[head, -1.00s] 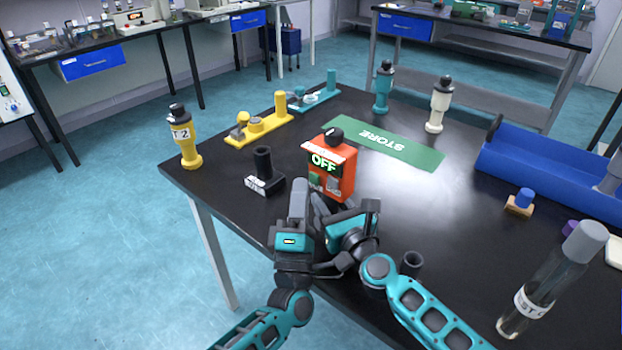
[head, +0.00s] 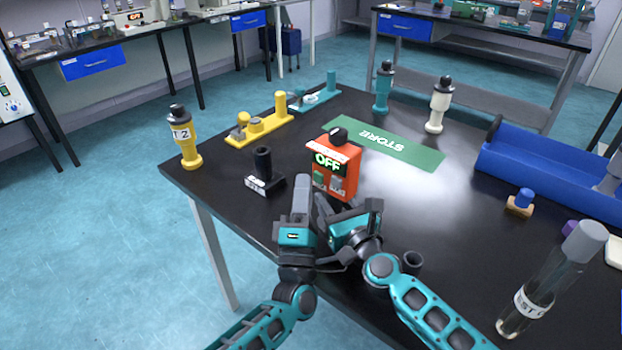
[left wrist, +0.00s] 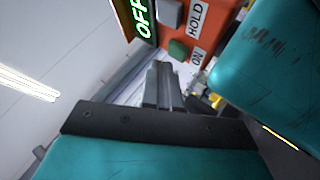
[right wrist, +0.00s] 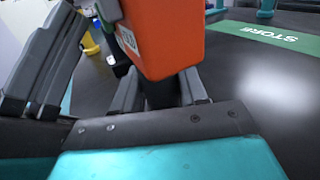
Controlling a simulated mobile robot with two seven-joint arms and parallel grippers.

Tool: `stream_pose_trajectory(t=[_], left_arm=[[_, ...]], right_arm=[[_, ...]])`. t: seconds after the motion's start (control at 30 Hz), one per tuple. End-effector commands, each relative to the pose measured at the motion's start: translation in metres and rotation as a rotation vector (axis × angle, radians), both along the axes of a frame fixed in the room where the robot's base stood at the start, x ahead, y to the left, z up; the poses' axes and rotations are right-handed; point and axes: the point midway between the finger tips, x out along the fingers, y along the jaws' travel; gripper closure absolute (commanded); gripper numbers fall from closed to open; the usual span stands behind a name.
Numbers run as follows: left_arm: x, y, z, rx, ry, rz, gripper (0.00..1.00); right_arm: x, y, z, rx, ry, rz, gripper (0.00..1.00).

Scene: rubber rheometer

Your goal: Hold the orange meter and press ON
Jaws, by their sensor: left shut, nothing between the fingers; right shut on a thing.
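The orange meter (head: 341,177) stands upright over the near part of the black table, its display (head: 327,160) reading OFF. Its green button (head: 319,179) shows beside a grey one; in the left wrist view the green button (left wrist: 178,50) is by the ON label (left wrist: 197,60) and the grey button (left wrist: 171,13) by HOLD. My right gripper (right wrist: 158,92) is shut on the meter's dark lower part, below the orange body. My left gripper (left wrist: 163,70) is shut and empty, fingertips just short of the green button in that view; contact cannot be told.
A black holder (head: 263,178) stands left of the meter, with a yellow bottle (head: 186,145) beyond. A green STORE mat (head: 400,150) lies behind, a blue bin (head: 550,176) right. My forearms are close together.

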Motion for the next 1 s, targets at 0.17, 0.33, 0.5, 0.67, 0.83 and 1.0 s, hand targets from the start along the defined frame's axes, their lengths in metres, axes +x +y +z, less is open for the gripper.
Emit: stream_pose_trajectory(t=[0.17,0.33,0.5,0.67,0.83,1.0], left_arm=[[0.000,-0.008,-0.002,0.026,0.005,-0.002,1.00],[0.000,-0.008,-0.002,0.027,0.006,-0.003,1.00],[-0.001,-0.008,-0.002,0.028,0.006,-0.004,1.00],[-0.004,-0.007,-0.004,0.028,0.008,-0.004,1.00],[-0.013,-0.002,-0.006,0.027,0.009,-0.003,1.00],[-0.019,0.001,-0.007,0.028,0.011,-0.004,1.00]], right_arm=[[-0.010,0.018,0.000,0.008,0.002,0.034,0.95],[-0.010,0.018,0.000,0.008,0.002,0.035,0.95],[-0.010,0.018,0.000,0.008,0.002,0.035,0.95],[-0.010,0.018,0.000,0.009,0.002,0.035,0.95],[-0.010,0.018,0.000,0.010,0.003,0.035,0.95],[-0.009,0.018,0.001,0.010,0.002,0.034,0.95]])
